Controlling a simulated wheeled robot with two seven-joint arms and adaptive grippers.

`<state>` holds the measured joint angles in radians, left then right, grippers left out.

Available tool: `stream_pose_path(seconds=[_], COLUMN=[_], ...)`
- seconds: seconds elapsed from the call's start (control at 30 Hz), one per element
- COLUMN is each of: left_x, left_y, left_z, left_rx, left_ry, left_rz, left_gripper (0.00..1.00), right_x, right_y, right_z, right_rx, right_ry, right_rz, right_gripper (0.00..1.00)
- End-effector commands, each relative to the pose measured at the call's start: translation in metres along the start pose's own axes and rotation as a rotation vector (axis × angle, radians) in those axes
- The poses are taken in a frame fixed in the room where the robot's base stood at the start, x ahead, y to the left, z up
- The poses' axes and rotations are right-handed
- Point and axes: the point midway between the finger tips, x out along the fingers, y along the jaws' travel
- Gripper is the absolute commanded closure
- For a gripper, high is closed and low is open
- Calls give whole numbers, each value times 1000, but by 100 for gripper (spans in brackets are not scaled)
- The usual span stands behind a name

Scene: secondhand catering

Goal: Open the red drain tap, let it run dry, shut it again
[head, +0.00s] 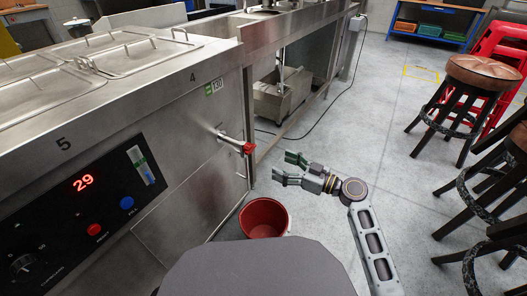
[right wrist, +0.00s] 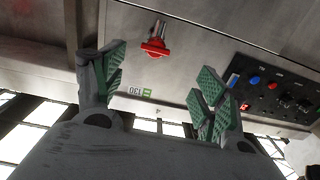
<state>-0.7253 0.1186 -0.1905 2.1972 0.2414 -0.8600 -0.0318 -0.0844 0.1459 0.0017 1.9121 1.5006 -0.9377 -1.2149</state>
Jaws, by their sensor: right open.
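The red drain tap (head: 249,148) sits at the end of a short metal pipe on the front of the steel catering unit (head: 200,165). My right gripper (head: 281,167) is open and empty, to the right of the tap and a little lower in the head view, apart from it. In the right wrist view the red tap (right wrist: 155,47) shows beyond and between the spread green-padded fingers (right wrist: 158,82). A red bucket (head: 264,219) stands on the floor below the tap; its visible inside looks empty. My left gripper is not in view.
The control panel (head: 85,225) has a red display reading 29, red and blue buttons and a knob. Several stools (head: 470,90) stand at the right. A dark cable (head: 325,118) lies on the floor behind. The floor between my right arm and the stools is clear.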

Motion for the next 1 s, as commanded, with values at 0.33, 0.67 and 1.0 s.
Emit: stream_pose_path(seconds=[0.33, 0.67, 1.0], left_x=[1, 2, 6], left_y=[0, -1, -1], left_z=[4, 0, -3], left_rx=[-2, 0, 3], left_ry=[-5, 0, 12], left_rz=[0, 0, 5], left_gripper=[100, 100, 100], right_x=[-4, 2, 35], right_y=[3, 3, 3], right_z=[-7, -7, -8], right_rx=[-23, -22, -22], right_ry=[24, 23, 25], right_rz=[12, 12, 12], right_gripper=[28, 28, 28])
